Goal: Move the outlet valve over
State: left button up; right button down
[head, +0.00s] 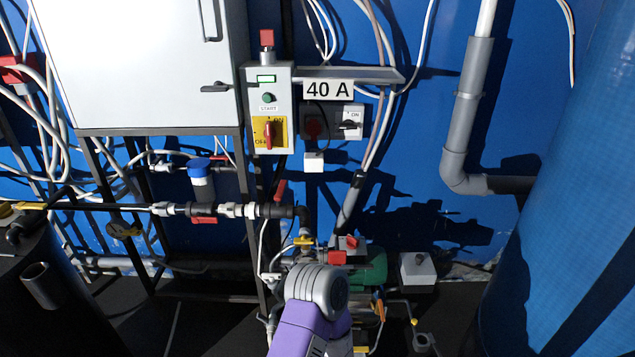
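Several valves show in the head view, and I cannot tell which one is the outlet valve. A valve with an upright red handle (280,190) sits on the horizontal pipe left of centre. A yellow-handled valve (303,241) is below the pipe's elbow. Red parts (337,257) sit by the green pump motor (370,272). An orange-handled valve (379,308) is lower right of it. One of my purple and grey arm links rises from the bottom centre and hides part of the pump pipework. Neither gripper can be made out.
A grey cabinet (140,65) and a START switch box (268,108) are on the blue wall. A blue-capped filter (201,180) hangs left of centre. A large blue tank (570,190) bounds the right. A small grey box (417,272) stands right of the motor.

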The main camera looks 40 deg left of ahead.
aim_at(279, 193)
jog(key=i, duration=0.95)
jog(key=u, duration=2.05)
